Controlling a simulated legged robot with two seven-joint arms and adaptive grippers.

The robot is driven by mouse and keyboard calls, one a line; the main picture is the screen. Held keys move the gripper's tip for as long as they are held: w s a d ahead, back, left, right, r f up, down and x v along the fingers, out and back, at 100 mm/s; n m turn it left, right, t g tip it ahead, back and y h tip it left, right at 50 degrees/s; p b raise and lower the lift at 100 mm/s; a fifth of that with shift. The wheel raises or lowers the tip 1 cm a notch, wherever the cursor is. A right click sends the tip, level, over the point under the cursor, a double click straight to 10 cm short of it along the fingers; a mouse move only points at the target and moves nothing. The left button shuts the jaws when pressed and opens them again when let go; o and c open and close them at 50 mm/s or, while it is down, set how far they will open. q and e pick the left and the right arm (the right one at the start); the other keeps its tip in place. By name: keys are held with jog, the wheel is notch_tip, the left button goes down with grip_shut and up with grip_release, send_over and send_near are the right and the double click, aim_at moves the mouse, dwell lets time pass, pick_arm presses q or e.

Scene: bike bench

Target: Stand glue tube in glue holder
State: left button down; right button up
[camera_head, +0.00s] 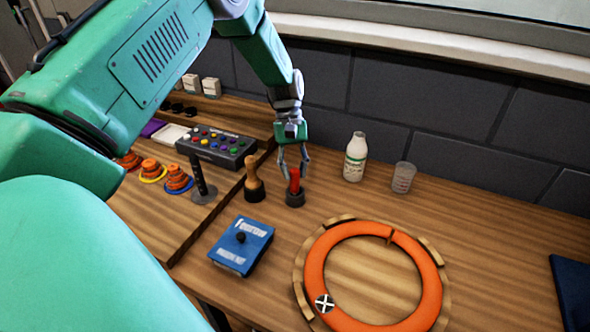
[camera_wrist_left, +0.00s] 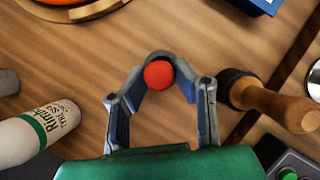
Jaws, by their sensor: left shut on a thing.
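The red glue tube (camera_head: 294,182) stands upright in the small black glue holder (camera_head: 295,200) on the bench. My left gripper (camera_head: 292,172) comes down from above and is shut on the upper part of the tube. In the left wrist view the tube's round red end (camera_wrist_left: 158,75) shows between the fingers (camera_wrist_left: 160,82), with the dark rim of the holder (camera_wrist_left: 160,56) behind it. The tube's lower end is hidden in the holder. My right gripper is not in view.
A wooden-handled tool (camera_head: 253,172) in a black base stands close left of the holder. A white bottle (camera_head: 356,157) and clear cup (camera_head: 403,177) stand right. A blue box (camera_head: 241,247) and orange ring (camera_head: 313,262) lie nearer. A button panel (camera_head: 215,147) is left.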

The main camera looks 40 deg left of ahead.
pick_arm(q)
jog(key=shift+f+b, duration=0.4)
jog(key=shift+f, duration=0.5)
jog(key=c, duration=1.2)
grip_release()
jog(key=v, duration=1.2)
jog(key=shift+w, duration=0.1)
jog(key=shift+f, duration=0.1)
